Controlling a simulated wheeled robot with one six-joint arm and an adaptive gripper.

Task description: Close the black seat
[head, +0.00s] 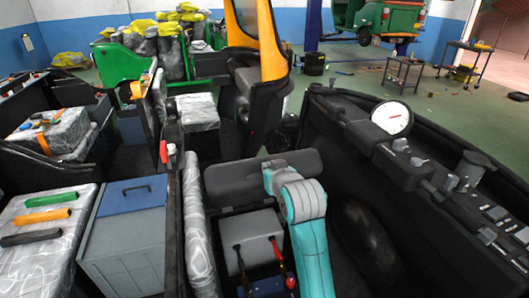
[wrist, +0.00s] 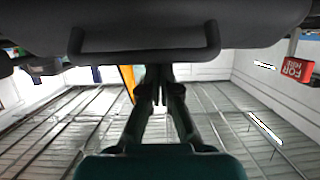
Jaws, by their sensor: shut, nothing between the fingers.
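The black seat (head: 240,177) is in the middle of the head view, above an open compartment with a grey box (head: 247,240) inside. My teal arm reaches up in front of the seat's right part, and my gripper cannot be made out there. In the wrist view the dark seat (wrist: 240,18) fills the top, with a black bar-shaped handle (wrist: 212,42) across it. My gripper (wrist: 160,80) is shut and empty, pointing up at the handle's lower middle. I cannot tell whether the fingertips touch it.
A wrapped roll (head: 197,240) and a blue-lidded grey bin (head: 122,240) stand left of the compartment. A dark panel with a white gauge (head: 392,118) is close on the right. Red and black clamps (head: 277,250) lie at the grey box. Open green floor (head: 345,90) lies beyond.

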